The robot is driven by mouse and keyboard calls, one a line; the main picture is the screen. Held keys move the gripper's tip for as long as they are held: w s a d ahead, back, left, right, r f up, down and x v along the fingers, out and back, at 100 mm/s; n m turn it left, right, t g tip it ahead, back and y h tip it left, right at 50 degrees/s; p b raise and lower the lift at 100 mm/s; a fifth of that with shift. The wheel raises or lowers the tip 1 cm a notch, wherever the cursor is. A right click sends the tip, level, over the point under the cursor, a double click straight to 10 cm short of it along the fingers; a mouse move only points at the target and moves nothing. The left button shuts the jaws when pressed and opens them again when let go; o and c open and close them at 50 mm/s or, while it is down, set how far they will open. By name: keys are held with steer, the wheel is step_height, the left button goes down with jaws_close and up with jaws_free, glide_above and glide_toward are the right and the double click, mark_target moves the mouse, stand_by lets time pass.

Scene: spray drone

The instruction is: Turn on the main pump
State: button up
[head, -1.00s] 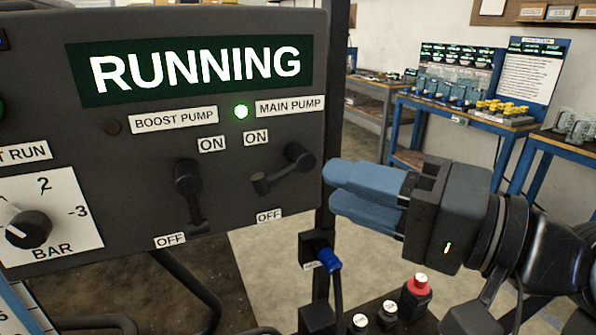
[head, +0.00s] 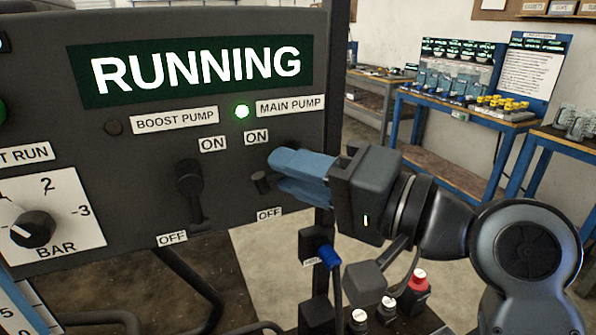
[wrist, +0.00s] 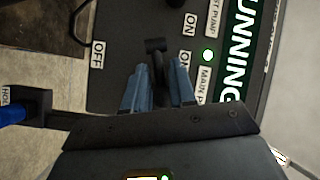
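The dark control panel (head: 130,215) has a MAIN PUMP label (head: 290,106) beside a lit green lamp (head: 242,111). Below it is the black main pump switch (head: 260,183), between ON and OFF labels; my blue fingers hide most of it in the head view. My gripper (head: 278,172) is at this switch, coming from the right. In the wrist view the dark switch handle (wrist: 157,60) lies between my two fingers (wrist: 160,75), which stand apart with gaps on both sides. Contact cannot be told. The display (head: 195,68) reads RUNNING.
The boost pump switch (head: 188,190) is close to the left, under an unlit lamp (head: 114,128). A BAR dial (head: 34,229) is farther left. A blue plug (head: 328,257) and a red button (head: 418,279) are below my gripper. Workbenches (head: 470,115) stand behind at right.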

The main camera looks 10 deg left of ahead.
jaws_close()
steer(key=shift+r+m+t+y+p, duration=0.2)
steer(key=shift+m+t+y+p, duration=0.55)
steer(key=shift+m, duration=1.05)
steer(key=shift+o, duration=1.7)
jaws_free()
steer(key=b+v, duration=0.1)
steer(key=v, duration=0.6)
steer(key=shift+d+b, duration=0.3)
steer(key=shift+d, duration=0.05)
steer(key=shift+s+f, duration=0.15)
steer(key=shift+f, duration=0.05)
